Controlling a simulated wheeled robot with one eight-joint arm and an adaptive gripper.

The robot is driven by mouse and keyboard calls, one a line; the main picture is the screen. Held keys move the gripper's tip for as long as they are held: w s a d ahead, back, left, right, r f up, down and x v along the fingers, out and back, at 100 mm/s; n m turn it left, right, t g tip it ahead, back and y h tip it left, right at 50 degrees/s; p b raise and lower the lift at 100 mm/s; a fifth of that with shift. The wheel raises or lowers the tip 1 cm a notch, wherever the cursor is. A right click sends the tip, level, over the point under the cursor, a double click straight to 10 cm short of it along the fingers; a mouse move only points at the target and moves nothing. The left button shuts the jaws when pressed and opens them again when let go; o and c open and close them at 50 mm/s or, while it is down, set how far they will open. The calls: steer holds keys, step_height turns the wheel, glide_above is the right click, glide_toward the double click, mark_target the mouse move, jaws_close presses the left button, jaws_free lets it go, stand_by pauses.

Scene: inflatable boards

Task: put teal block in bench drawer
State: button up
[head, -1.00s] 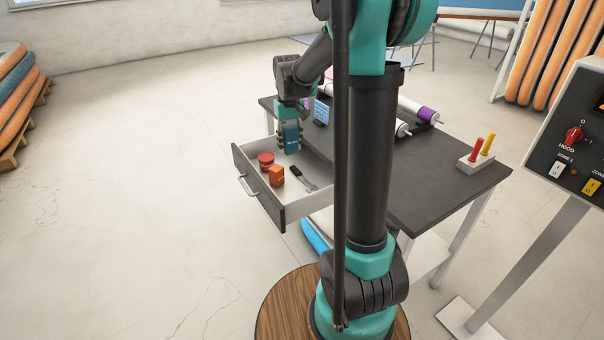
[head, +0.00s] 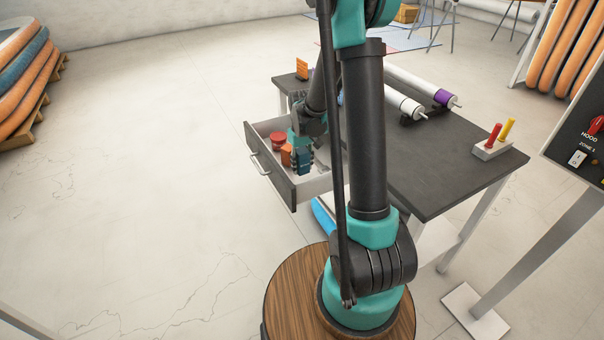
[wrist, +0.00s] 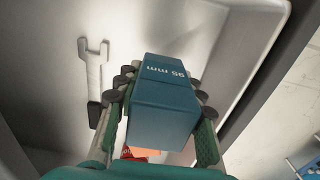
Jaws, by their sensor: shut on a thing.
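The teal block (wrist: 165,112), marked "95 mm", is held between my gripper's fingers in the wrist view. My gripper (head: 303,158) is shut on it and points down over the open bench drawer (head: 268,176). In the head view the block (head: 305,166) is at or inside the drawer's near right part; whether it touches the drawer floor, I cannot tell. The wrist view shows the pale drawer floor (wrist: 45,35) and a wall close to the right of the block.
In the drawer are a red round thing (head: 278,140), an orange block (head: 286,156) close left of my gripper, and a grey spanner (wrist: 94,75). Rollers (head: 405,104) and a red-and-yellow-handled holder (head: 492,147) stand on the bench top (head: 440,180).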

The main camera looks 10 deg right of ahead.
steer(key=shift+f, duration=2.05)
steer(key=o, duration=1.2)
steer(key=shift+f, duration=0.1)
steer(key=shift+o, duration=0.2)
